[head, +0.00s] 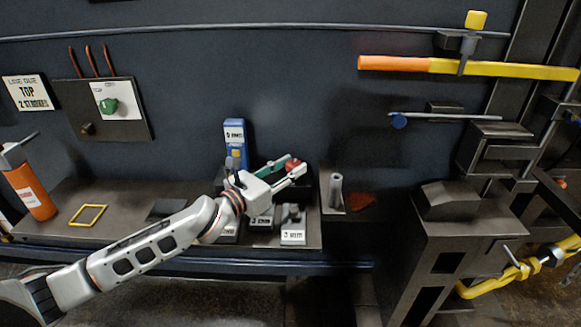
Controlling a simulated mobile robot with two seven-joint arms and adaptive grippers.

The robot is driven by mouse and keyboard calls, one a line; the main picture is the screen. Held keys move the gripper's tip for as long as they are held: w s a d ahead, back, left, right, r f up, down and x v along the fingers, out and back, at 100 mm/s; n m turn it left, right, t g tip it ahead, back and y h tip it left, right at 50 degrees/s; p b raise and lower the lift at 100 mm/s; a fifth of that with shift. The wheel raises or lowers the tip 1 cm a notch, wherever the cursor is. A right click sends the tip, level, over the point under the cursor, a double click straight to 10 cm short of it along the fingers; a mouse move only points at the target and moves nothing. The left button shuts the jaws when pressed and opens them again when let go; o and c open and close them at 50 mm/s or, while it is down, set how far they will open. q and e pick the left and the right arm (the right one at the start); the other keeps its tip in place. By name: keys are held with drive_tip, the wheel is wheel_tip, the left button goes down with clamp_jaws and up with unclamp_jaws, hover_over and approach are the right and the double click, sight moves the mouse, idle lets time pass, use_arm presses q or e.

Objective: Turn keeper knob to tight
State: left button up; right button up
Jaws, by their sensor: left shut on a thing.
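My left gripper (295,172) reaches in from the lower left, over a shelf against the dark wall. It is shut on a small red piece (292,164) at its fingertips. A teal bar (268,167) lies close beside the fingers. Fingers hide part of the red piece, so I cannot tell its full shape or whether it is the keeper knob. A yellow knob (476,19) tops a clamp on the upper right rail, far from the gripper. No tight mark is readable. My right gripper is not in view.
A blue labelled block (235,140) stands behind my gripper; small labelled blocks (293,237) sit below it. A grey tube (336,189) stands just right. An orange cylinder (30,190) and yellow frame (88,215) are at left. A long yellow bar (500,69) spans upper right.

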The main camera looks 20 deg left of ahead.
use_arm(q)
drive_tip(key=shift+a+m+g+h, duration=0.15)
drive_tip(key=shift+m+g+h, duration=0.75)
drive_tip(key=shift+h, duration=0.5)
drive_tip(key=shift+f+p, duration=0.1)
drive_tip(key=shift+p, duration=0.2)
drive_tip(key=o, duration=1.1)
